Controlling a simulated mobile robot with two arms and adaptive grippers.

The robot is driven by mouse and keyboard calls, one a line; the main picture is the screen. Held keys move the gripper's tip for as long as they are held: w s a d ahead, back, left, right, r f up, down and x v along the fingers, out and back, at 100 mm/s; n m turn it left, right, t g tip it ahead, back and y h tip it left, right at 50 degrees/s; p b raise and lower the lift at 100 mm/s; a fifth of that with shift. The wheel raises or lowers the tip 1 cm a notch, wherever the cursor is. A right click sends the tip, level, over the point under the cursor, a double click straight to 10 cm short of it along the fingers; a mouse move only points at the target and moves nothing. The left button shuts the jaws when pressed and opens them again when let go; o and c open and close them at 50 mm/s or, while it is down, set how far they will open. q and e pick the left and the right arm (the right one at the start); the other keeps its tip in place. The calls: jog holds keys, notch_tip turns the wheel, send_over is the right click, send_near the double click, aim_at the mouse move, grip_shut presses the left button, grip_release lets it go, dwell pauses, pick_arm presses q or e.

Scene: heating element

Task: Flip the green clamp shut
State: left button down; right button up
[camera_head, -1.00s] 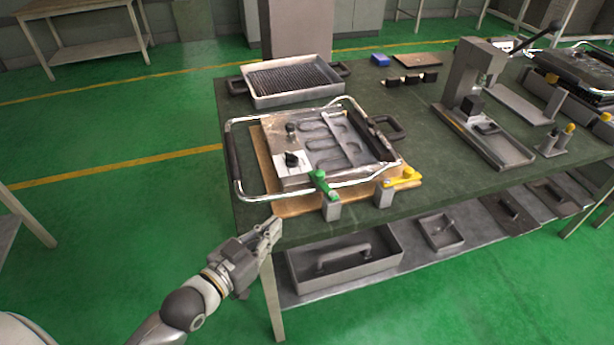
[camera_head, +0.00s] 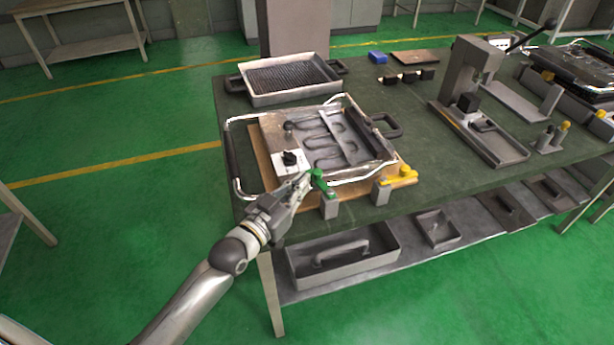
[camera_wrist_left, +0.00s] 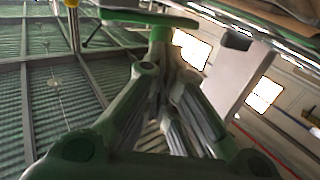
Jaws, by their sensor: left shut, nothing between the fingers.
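The green clamp (camera_head: 319,181) stands on a grey block at the front edge of the workbench, beside the heating element frame (camera_head: 232,158). Its green part also shows at the top of the left wrist view (camera_wrist_left: 150,18). My left gripper (camera_head: 304,180) is shut and empty, its tips just left of the green clamp. I cannot tell whether they touch it. In the left wrist view the closed fingers (camera_wrist_left: 165,75) point toward the green part. My right gripper is not in view.
A yellow clamp (camera_head: 402,174) stands to the right of the green one. A grated tray (camera_head: 290,97) sits behind the heating element. A lever press (camera_head: 470,85) stands at the right. A lower shelf holds a grey tray (camera_head: 385,262). Floor left of the bench is clear.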

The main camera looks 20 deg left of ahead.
aim_at(320, 179)
pick_arm(q)
jog(key=shift+x, duration=1.45)
jog(key=shift+w+d+r+p, duration=0.1)
jog(key=shift+w+p, duration=0.7)
jog(key=shift+p, duration=0.15)
